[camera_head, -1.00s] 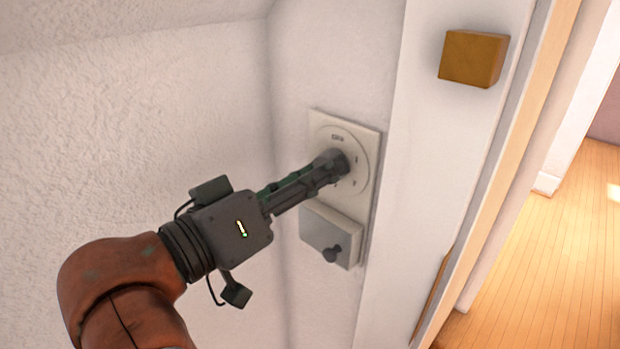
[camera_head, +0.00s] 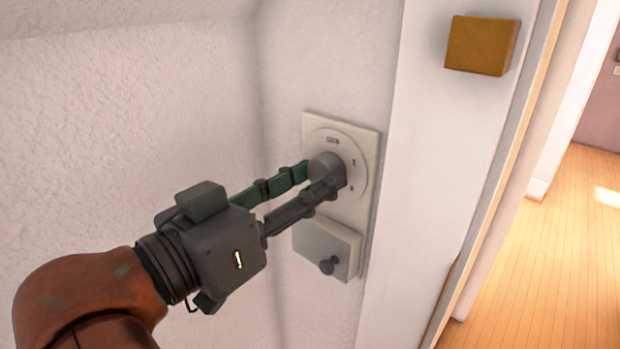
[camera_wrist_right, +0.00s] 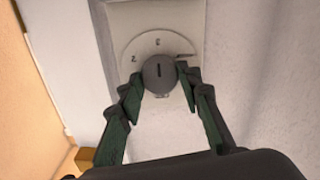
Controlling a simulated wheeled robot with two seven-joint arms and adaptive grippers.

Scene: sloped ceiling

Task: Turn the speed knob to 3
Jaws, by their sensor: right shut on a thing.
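The speed knob (camera_head: 325,168) is a grey round knob on a pale dial plate (camera_head: 367,140) fixed to the wall. It also shows in the right wrist view (camera_wrist_right: 159,73), with a short dark line on its face pointing up and down in that picture. Small marks ring the dial; a 2 and a 3 seem to show there, above the knob. My right gripper (camera_head: 324,178) is shut on the knob, one finger on each side; its fingers also show in the wrist view (camera_wrist_right: 160,80). My left gripper is not in view.
A yellow-brown block (camera_head: 482,45) sits on the white door frame at upper right. An open doorway with wooden floor (camera_head: 560,240) lies right.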

